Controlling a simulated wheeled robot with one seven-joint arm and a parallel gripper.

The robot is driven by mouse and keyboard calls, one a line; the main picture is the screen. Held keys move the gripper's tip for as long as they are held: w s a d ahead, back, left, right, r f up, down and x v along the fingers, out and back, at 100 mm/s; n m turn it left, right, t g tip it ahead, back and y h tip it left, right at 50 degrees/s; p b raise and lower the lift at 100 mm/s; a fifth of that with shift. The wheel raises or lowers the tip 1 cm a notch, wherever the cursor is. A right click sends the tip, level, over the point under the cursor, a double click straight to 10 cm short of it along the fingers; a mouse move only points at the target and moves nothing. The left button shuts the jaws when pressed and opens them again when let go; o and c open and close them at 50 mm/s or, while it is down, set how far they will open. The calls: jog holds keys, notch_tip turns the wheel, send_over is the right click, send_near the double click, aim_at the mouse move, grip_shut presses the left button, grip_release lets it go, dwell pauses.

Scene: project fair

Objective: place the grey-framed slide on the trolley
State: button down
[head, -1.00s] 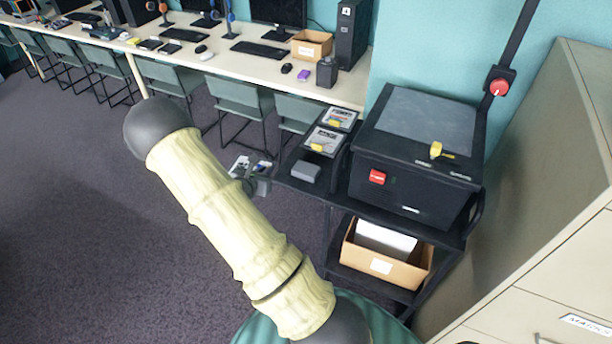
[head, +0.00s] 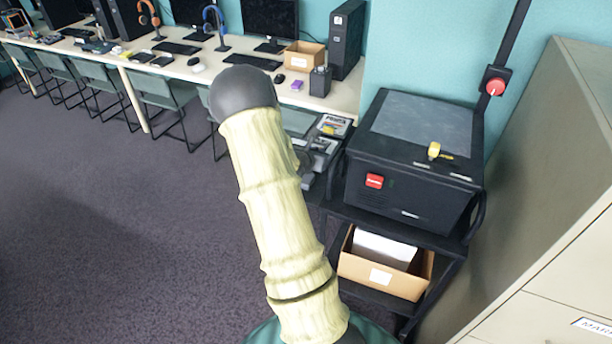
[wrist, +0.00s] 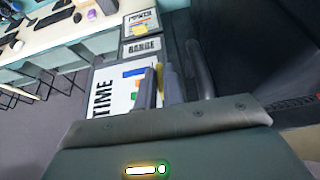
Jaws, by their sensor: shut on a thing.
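My gripper (wrist: 161,86) is shut on a slide (wrist: 120,82) with a white face, the word TIME and coloured bars. Its frame looks grey in the wrist view. The slide lies face-up ahead of my fingers, which hide its right part. In the head view my arm hides most of the gripper and held slide, at the left end of the black trolley (head: 398,229). I cannot tell whether the slide touches the trolley top.
Two other slides lie beyond: one reading RANGE (wrist: 143,48) and a farther one with a yellow tab (head: 333,126). A black overhead projector (head: 405,205) fills the trolley's right. A cardboard box (head: 355,268) sits on the lower shelf. A beige cabinet (head: 540,170) stands at right.

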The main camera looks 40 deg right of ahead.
jog(key=shift+f+p, duration=0.4)
jog(key=shift+f, duration=2.2)
jog(key=shift+f+p, duration=0.35)
jog(key=shift+f, duration=1.75)
jog(key=shift+w, duration=0.1)
jog(key=shift+a+f, duration=0.1)
jog(key=shift+a, duration=0.05)
jog(key=c, duration=1.5)
grip_release()
jog(key=shift+s+d, duration=0.2)
